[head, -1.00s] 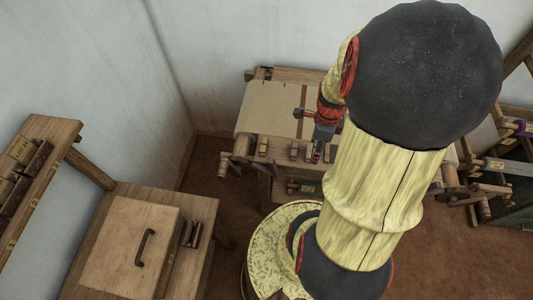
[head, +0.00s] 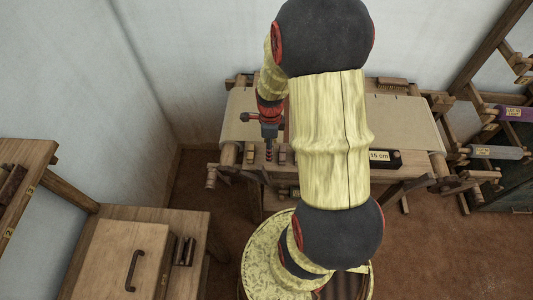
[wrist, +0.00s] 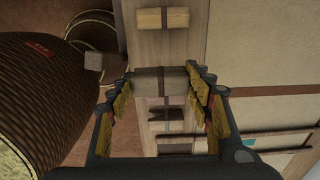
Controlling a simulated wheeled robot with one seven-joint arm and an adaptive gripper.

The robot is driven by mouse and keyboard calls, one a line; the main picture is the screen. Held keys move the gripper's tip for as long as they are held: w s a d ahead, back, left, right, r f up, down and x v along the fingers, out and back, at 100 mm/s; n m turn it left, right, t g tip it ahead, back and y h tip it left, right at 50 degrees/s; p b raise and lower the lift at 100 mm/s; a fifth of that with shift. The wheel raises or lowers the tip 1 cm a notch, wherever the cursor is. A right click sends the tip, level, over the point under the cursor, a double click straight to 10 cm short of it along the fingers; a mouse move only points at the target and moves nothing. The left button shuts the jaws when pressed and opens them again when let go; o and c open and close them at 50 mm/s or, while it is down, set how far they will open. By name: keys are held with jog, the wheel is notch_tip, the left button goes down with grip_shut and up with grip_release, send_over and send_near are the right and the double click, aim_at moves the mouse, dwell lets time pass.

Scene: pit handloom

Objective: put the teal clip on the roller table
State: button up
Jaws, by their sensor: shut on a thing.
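My gripper (head: 268,157) hangs over the narrow wooden front ledge (head: 228,158) of the loom in the head view. In the wrist view my gripper (wrist: 160,73) has its yellow-padded fingers shut on a grey-brown block with a darker band (wrist: 160,80). I cannot make out a teal colour on this block, so I cannot tell whether it is the teal clip. It appears close over the wooden surface; whether it touches is unclear. No part in view is clearly identifiable as the roller table.
A yellowish block with a dark band (wrist: 163,18) lies ahead on the ledge. Another block (head: 282,157) stands right of my gripper. Pale cloth (head: 400,115) covers the loom behind. A wooden cabinet with a dark handle (head: 133,270) stands at lower left; bobbin racks (head: 495,152) stand at right.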

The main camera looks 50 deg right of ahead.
jog(key=shift+w+a+f, duration=0.15)
jog(key=shift+w+f, duration=0.4)
jog(key=shift+f, duration=0.2)
jog(key=shift+w+f+b, duration=0.15)
jog(key=shift+f+b, duration=0.55)
jog(key=shift+f, duration=0.9)
jog(key=shift+f, duration=0.1)
jog(key=o, duration=0.9)
jog(key=shift+o, duration=0.5)
